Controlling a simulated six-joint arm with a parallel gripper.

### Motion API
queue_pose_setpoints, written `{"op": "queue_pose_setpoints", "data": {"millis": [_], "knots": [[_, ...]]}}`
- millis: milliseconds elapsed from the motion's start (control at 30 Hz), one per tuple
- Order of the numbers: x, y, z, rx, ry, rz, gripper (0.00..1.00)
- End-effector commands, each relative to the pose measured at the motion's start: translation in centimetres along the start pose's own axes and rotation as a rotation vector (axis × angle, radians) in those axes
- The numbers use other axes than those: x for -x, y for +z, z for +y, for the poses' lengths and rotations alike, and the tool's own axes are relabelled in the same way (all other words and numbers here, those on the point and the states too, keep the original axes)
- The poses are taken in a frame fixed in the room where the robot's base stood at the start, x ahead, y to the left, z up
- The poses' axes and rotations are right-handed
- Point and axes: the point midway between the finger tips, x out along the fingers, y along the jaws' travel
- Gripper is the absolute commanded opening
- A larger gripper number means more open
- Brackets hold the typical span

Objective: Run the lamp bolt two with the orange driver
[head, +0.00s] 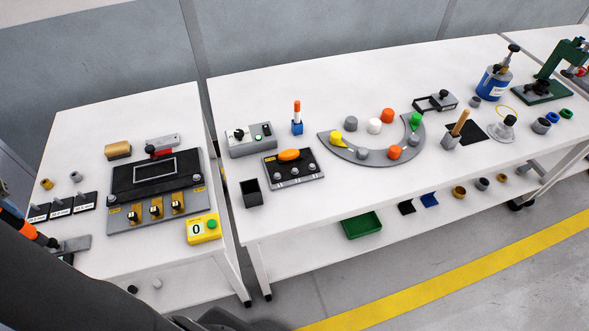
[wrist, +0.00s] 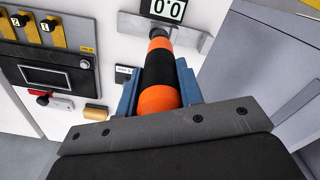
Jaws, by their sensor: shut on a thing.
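The orange driver (wrist: 160,75), with orange and black bands, is between the blue jaws of my gripper (wrist: 157,92) in the wrist view. My gripper is shut on its handle. Its far end is by a grey bracket (wrist: 190,40) under a small display (wrist: 163,9); whether they touch I cannot tell. In the head view the driver (head: 28,232) shows at the lower left edge, partly cut off. An orange lamp dome (head: 289,155) sits on a dark plate (head: 300,180) with several silver bolts (head: 295,172) along its front. No number on these bolts is readable.
The left table holds a panel with a dark screen (head: 155,168), yellow-tagged switches (head: 155,210) and a yellow counter box (head: 203,228). A black bin (head: 251,192) and a grey control box (head: 252,139) stand near the lamp plate. A gap separates the two tables.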

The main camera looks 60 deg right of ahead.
Motion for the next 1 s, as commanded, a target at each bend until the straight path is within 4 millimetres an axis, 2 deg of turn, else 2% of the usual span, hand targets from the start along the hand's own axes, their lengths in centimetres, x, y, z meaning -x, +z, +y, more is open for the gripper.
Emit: {"op": "queue_pose_setpoints", "data": {"millis": [800, 933, 1000], "knots": [[0.1, -0.1, 0.0, -0.001, 0.000, 0.002, 0.00], [0.1, -0.3, 0.9, -0.014, 0.000, 0.002, 0.00], [0.2, -0.6, 2.2, -0.031, 0.000, 0.002, 0.00]]}}
